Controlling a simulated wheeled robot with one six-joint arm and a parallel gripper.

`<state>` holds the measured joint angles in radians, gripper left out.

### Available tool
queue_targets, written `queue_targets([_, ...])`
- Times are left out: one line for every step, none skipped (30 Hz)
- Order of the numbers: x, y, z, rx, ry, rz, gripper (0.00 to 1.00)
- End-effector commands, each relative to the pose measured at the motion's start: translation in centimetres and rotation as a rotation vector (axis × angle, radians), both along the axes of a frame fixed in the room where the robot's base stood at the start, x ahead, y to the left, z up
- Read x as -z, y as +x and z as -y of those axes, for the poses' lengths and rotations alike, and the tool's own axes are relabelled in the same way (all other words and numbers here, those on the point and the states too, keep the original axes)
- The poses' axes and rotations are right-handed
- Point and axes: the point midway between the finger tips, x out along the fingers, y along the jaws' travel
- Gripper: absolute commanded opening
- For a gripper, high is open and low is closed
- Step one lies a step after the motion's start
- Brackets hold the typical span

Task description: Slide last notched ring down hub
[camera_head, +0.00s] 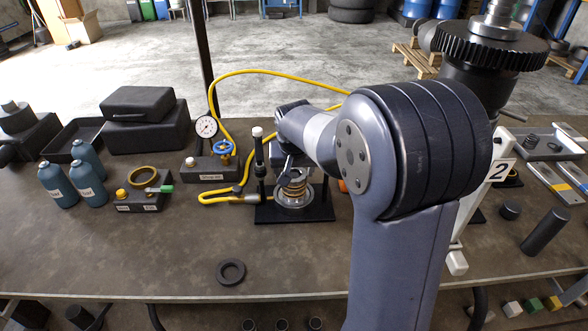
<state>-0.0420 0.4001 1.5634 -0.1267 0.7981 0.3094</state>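The hub (294,202) stands on a black base plate (322,212) at the middle of the bench. Brass-coloured rings (294,186) are stacked around it above a silvery round base. My arm reaches over from the right, and its end, my gripper (291,165), is just above the top of the stack. The gripper is small and dark here, and my wrist covers part of it. I cannot tell whether its fingers touch a ring or hold one. The notches on the rings are too small to make out.
An upright black post (259,155) stands just left of the hub. A pressure gauge (206,127) with a yellow hose (246,74) is behind left. Blue bottles (70,180) stand at left. The front left bench is mostly clear.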

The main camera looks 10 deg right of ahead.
Motion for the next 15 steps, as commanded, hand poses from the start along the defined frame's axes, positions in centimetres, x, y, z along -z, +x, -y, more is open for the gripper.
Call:
queue_targets([-0.01,0.01,0.00,0.000,0.000,0.000,0.69])
queue_targets([-0.01,0.01,0.00,0.000,0.000,0.000,0.72])
queue_targets([-0.01,0.00,0.00,0.000,0.000,0.000,0.75])
queue_targets([-0.01,0.00,0.00,0.000,0.000,0.000,0.78])
queue_targets([-0.01,0.00,0.00,0.000,0.000,0.000,0.80])
queue_targets([0.00,-0.01,0.00,0.000,0.000,0.000,0.83])
queue_targets([0.00,-0.01,0.00,0.000,0.000,0.000,0.86])
queue_targets([0.00,-0.01,0.00,0.000,0.000,0.000,0.86])
queue_targets([0.02,-0.01,0.00,0.000,0.000,0.000,0.86])
queue_targets([0.02,-0.01,0.00,0.000,0.000,0.000,0.86])
queue_targets([0.02,-0.01,0.00,0.000,0.000,-0.001,0.86])
queue_targets([0.09,-0.05,0.00,0.000,0.000,-0.002,0.86])
queue_targets([0.07,-0.05,0.00,0.000,0.000,-0.002,0.86])
queue_targets([0.05,-0.06,0.00,0.000,0.000,-0.002,0.86])
queue_targets([-0.08,-0.09,-0.02,0.000,0.000,-0.001,0.86])
